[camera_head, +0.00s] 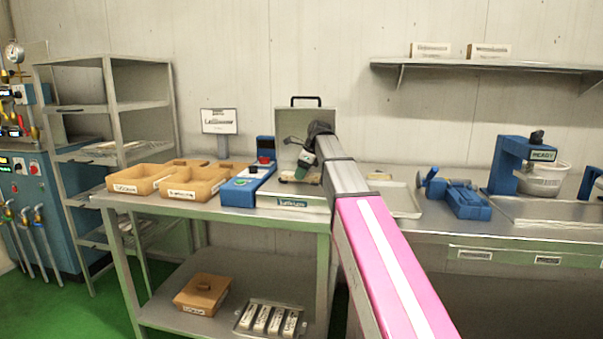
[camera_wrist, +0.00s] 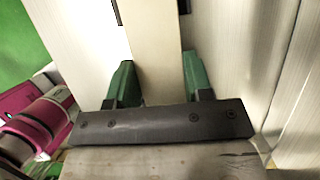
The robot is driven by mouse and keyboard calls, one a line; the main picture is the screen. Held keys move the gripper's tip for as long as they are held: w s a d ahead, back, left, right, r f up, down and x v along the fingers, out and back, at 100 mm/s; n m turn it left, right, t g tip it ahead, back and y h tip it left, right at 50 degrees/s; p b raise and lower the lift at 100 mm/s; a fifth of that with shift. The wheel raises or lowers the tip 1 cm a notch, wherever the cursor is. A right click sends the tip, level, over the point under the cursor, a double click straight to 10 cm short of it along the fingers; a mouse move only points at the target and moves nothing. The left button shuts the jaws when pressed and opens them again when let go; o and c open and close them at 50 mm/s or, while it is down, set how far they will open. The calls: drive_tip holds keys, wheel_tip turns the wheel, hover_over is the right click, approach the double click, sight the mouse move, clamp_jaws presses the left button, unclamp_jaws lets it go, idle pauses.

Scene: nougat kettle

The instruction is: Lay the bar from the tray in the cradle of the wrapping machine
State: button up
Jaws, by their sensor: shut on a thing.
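My gripper (camera_head: 304,168) hangs over the right part of a blue and metal machine (camera_head: 245,188) on the left table, which looks like the wrapping machine. In the wrist view my gripper's green fingers (camera_wrist: 158,82) are shut on a long cream bar (camera_wrist: 153,40), which runs up out of the picture between them. In the head view the bar is too small or hidden to make out, and the cradle cannot be told apart. A shallow metal tray (camera_head: 405,200) lies right of my arm, partly hidden by it; no bar shows on its visible part.
Open tan boxes (camera_head: 140,178) stand left of the machine, with a small display (camera_head: 219,121) behind. A handled metal panel (camera_head: 290,122) stands upright behind my gripper. A blue clamp-like device (camera_head: 460,200) and a blue mixer (camera_head: 508,165) stand on the right counter.

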drive_tip(key=shift+f, duration=0.2)
idle(0.5)
drive_tip(key=o, duration=1.5)
drive_tip(key=shift+c, duration=0.2)
drive_tip(key=shift+r, duration=0.15)
drive_tip(key=shift+r, duration=3.9)
